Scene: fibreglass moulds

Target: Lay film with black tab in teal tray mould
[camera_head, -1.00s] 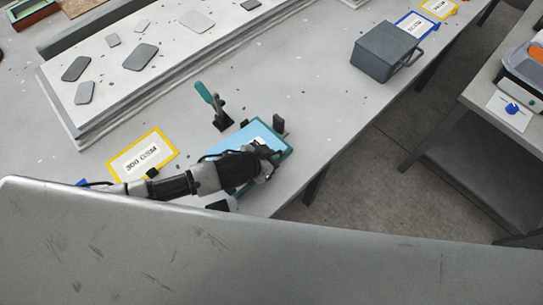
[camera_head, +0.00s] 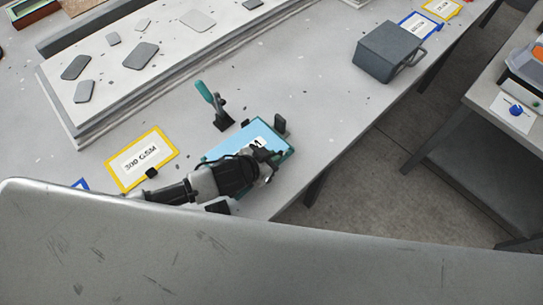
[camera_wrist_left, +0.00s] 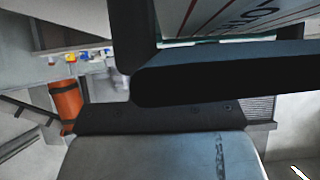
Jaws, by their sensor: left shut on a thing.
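The teal tray mould (camera_head: 291,154) lies near the table's front edge, its teal rim showing at the far and right sides. A light blue sheet, which looks like the film (camera_head: 232,146), covers its inside, with a white marked patch at its right. I cannot tell whether it lies flat on the mould. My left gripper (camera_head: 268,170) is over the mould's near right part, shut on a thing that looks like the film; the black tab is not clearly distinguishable. In the left wrist view, dark finger parts (camera_wrist_left: 145,65) stand beside a pale lettered surface. My right gripper is out of view.
A toggle clamp with a teal handle (camera_head: 205,92) stands behind the mould, and a black block (camera_head: 280,124) stands at its far right edge. A yellow-framed label (camera_head: 142,158) lies left. A grey box (camera_head: 387,52) stands farther right. Bare table lies between.

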